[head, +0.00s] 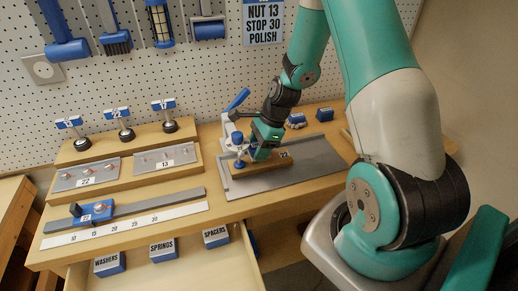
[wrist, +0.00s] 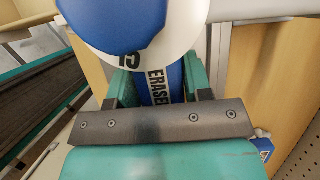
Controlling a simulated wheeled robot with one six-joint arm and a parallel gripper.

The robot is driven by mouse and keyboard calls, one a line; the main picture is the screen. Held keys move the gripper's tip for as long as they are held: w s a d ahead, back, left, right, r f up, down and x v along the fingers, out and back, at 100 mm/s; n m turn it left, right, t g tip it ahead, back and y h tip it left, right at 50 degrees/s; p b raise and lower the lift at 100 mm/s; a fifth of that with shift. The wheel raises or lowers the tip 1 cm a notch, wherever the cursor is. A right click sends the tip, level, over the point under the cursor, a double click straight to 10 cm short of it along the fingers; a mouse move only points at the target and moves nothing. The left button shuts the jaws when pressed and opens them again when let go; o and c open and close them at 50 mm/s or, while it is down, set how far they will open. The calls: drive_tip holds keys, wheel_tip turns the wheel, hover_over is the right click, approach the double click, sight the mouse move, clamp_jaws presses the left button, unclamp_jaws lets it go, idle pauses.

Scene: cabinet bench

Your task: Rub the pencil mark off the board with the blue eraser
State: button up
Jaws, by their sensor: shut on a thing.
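My gripper (head: 262,143) is low over the wooden board (head: 268,178), which lies on a grey metal plate at the bench's right. In the wrist view, my gripper (wrist: 158,80) is shut on the blue eraser (wrist: 175,82), with its "ERASER" label between the two teal fingers. In the head view the eraser is mostly hidden by the gripper, so I cannot tell whether it touches the board. No pencil mark can be made out; the gripper covers part of the board.
A clamp with a blue lever (head: 238,99) and blue knob (head: 238,138) stands close left of my gripper. Blue blocks (head: 325,114) sit behind the metal plate (head: 315,160). A ruler with a blue slider (head: 97,211) lies front left. An open drawer (head: 185,274) holds labelled boxes.

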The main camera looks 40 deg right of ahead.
sight(253, 146)
drive_tip(key=shift+d+r+p, duration=0.1)
drive_tip(key=shift+r+p, duration=2.5)
drive_tip(key=shift+r, duration=0.35)
drive_tip(key=shift+s+f, duration=0.1)
